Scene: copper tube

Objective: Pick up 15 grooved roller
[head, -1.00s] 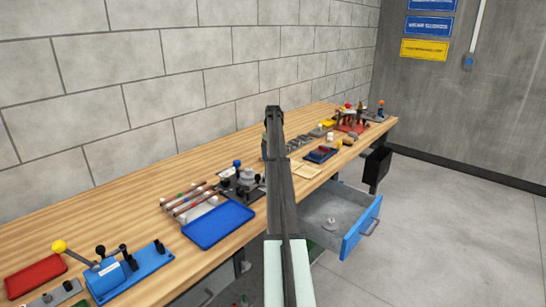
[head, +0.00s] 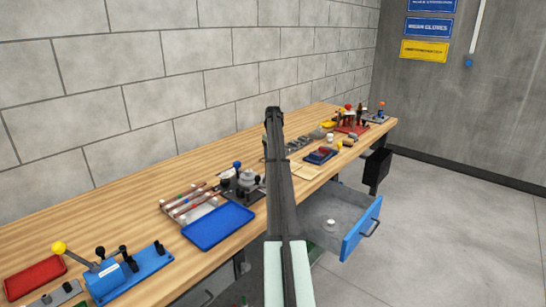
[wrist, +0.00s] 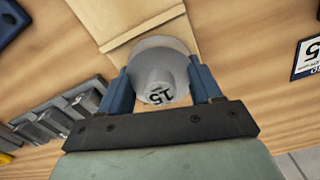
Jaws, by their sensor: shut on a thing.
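The 15 grooved roller (wrist: 165,70) is a grey round piece with a wide flange and a narrower end marked "15", which faces the camera in the wrist view. My gripper (wrist: 162,84) has its two blue fingers on opposite sides of the roller and is shut on it. The roller is over or on the wooden bench, beside a pale wooden board (wrist: 125,22); I cannot tell whether it touches the surface. In the head view my own arm hides the gripper and the roller.
In the wrist view a grey slotted block (wrist: 62,108) lies to the left and a label card (wrist: 308,58) to the right. In the head view a blue tray (head: 218,228) sits on the bench (head: 150,222). An open drawer (head: 362,228) juts out on the right, holding a small light piece (head: 331,222).

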